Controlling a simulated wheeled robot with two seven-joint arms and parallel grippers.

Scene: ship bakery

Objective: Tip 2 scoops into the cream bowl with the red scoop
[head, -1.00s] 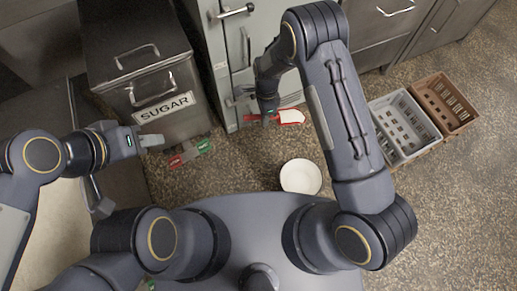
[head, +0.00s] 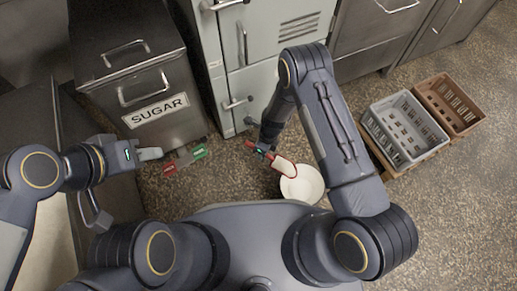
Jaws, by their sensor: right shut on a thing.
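The red scoop (head: 283,167), with a red rim and a whitish inside, is held by its handle in my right gripper (head: 262,151), which is shut on it. The scoop's head is over the upper left rim of the cream bowl (head: 306,188), covering part of it. I cannot tell whether scoop and rim touch, or what the scoop holds. The bowl is round and pale, and stands just in front of my base. My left gripper (head: 150,154) is at the left, in front of the sugar bin, away from the bowl; its jaw opening cannot be made out.
A metal sugar bin (head: 150,85) stands at the upper left. A red and green object (head: 185,161) lies by its foot. A grey cabinet (head: 265,50) stands behind my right gripper.

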